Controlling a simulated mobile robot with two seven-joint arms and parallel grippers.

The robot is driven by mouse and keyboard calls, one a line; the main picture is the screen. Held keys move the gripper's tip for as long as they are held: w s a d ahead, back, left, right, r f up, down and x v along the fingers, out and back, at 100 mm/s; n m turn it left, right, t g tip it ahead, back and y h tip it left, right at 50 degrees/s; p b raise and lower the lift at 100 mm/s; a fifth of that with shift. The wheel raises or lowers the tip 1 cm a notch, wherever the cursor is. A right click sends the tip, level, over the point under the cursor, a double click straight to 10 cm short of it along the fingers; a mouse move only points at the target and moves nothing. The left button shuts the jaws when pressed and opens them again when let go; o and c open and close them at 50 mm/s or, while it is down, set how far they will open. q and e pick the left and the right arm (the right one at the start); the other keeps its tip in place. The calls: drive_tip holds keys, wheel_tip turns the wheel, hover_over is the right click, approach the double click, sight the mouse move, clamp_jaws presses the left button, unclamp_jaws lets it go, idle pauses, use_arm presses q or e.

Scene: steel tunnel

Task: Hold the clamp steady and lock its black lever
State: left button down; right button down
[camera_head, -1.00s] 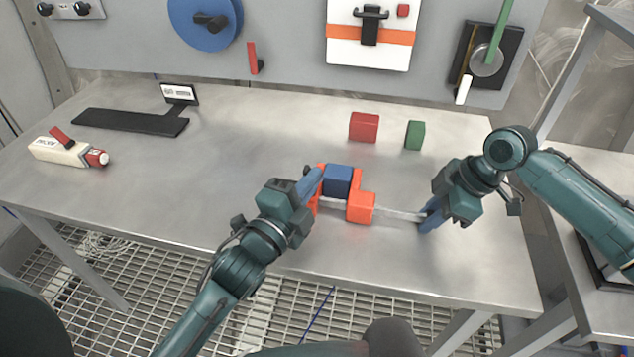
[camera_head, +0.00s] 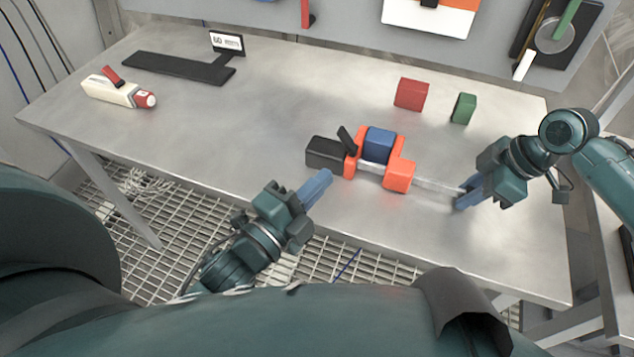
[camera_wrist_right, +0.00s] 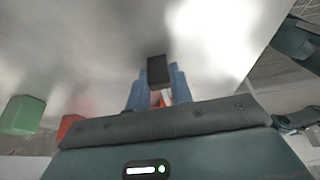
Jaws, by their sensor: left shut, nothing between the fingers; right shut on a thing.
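The clamp has two orange jaws (camera_head: 398,175) on a metal bar (camera_head: 432,184), with a black handle (camera_head: 325,152) at its left end. It lies on the table with a blue block (camera_head: 380,141) between its jaws. The black lever (camera_head: 347,140) stands tilted up from the left jaw, leaning left. My right gripper (camera_head: 467,193) is shut on the bar's right end. In the right wrist view, a black piece (camera_wrist_right: 158,70) shows between its blue fingers. My left gripper (camera_head: 318,186) is shut and empty, in front of the handle and apart from the clamp.
A red block (camera_head: 411,94) and a green block (camera_head: 464,108) stand behind the clamp. A white bottle-like tool (camera_head: 112,91) and a black tray with a sign (camera_head: 180,69) lie at the back left. The table's front edge runs close below my left gripper.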

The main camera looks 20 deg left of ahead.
use_arm(q)
drive_tip(key=shift+s, duration=0.2)
use_arm(e)
drive_tip(key=c, duration=1.2)
unclamp_jaws()
drive_tip(key=shift+o, duration=0.2)
